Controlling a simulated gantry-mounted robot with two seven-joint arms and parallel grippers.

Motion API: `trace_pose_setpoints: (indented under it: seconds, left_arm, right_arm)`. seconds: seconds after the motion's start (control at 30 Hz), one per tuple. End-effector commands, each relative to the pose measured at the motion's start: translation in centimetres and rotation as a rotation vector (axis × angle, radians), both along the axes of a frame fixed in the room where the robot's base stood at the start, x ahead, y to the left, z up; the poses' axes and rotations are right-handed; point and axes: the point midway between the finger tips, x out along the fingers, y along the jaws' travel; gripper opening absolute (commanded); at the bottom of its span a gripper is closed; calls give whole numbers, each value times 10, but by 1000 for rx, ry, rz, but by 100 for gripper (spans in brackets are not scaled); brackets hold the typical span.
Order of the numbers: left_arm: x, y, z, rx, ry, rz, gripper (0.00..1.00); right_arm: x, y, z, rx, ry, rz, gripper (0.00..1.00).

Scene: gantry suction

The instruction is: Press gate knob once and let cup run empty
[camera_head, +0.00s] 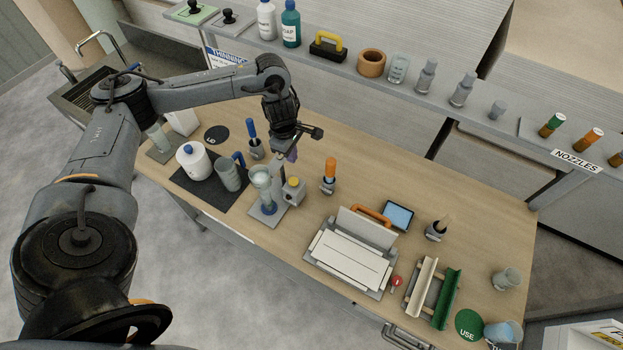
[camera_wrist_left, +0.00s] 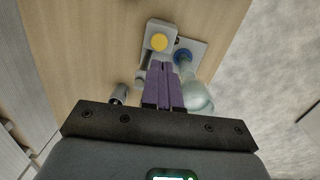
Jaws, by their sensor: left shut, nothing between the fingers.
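The yellow round knob (camera_head: 294,182) sits on a grey block at the middle of the bench; it also shows in the left wrist view (camera_wrist_left: 158,42). Beside it, a clear cup (camera_head: 261,175) stands above a grey base plate with a blue part; the cup also shows in the left wrist view (camera_wrist_left: 197,98). I cannot tell how full the cup is. My left gripper (camera_head: 292,155) is shut and empty, held above and behind the knob block. Its purple fingers (camera_wrist_left: 163,84) lie together, tips pointing toward the block, apart from the knob in the picture. My right gripper is not in view.
A white lidded pot (camera_head: 193,160) and a grey jug (camera_head: 229,174) stand on a dark mat to the left. A shelf with bottles runs behind.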

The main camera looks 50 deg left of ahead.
Motion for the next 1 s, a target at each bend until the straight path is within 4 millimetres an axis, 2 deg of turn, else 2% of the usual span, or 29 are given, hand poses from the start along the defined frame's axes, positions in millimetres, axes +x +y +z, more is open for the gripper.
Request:
trace_pose_setpoints:
  seconds: [0.03,0.2,0.6,0.77,0.9,1.0]
  left_arm:
    - [-4,11,3,5,13,-10,0]
    - [-13,25,11,7,40,-40,0]
    - [-14,27,10,7,44,-45,0]
    - [-14,26,0,6,45,-45,0]
    - [-14,25,-19,6,47,-45,0]
    - [-14,25,-30,7,48,-43,0]
  right_arm:
    - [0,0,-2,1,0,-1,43]
    - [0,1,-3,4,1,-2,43]
    - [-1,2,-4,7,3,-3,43]
    - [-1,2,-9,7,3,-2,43]
    - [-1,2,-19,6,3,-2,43]
    - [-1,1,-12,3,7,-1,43]
